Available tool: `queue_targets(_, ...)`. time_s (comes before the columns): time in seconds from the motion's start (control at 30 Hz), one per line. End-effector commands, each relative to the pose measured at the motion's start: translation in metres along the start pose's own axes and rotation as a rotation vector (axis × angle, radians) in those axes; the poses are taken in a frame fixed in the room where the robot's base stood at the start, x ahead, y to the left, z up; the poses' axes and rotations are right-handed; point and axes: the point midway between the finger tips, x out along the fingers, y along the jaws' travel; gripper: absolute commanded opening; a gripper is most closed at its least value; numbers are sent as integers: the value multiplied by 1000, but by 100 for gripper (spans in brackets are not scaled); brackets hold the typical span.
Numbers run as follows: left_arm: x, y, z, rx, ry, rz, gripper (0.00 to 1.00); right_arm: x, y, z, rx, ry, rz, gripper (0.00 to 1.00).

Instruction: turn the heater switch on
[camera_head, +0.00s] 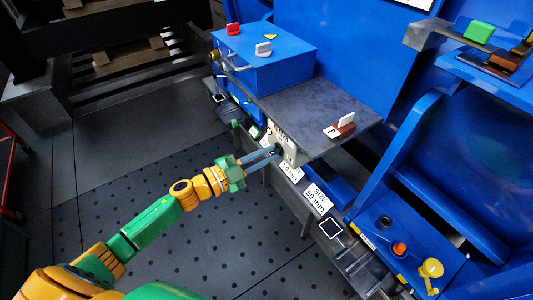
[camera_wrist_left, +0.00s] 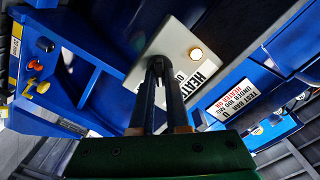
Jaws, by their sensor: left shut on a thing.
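The heater switch box (camera_head: 291,156) is a pale panel under the front edge of the grey shelf. In the left wrist view its plate (camera_wrist_left: 178,38) carries the word HEATER and a round lamp (camera_wrist_left: 196,54) that looks bright and warm-coloured. My left gripper (camera_head: 276,150) reaches it from the left with its fingertips at the panel's face. In the left wrist view the fingers (camera_wrist_left: 158,68) are together on the switch, whose lever is mostly hidden between them; I cannot tell its position. My right gripper is not in view.
The grey shelf (camera_head: 318,108) overhangs the switch box and carries a brown-and-white part (camera_head: 341,126). A blue box (camera_head: 262,62) stands behind it. Size labels (camera_head: 317,198) line the edge to the right. A blue console (camera_head: 408,245) with knobs is at lower right. The dotted floor is clear.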

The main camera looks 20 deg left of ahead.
Motion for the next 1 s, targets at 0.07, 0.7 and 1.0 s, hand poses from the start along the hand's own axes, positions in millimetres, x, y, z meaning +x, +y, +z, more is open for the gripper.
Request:
queue_targets(0.07,0,2,1,68,-1,2,0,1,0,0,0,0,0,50)
queue_targets(0.7,0,4,2,597,-2,2,0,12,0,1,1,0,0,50)
queue_targets(1.0,0,4,2,714,0,3,0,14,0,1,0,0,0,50)
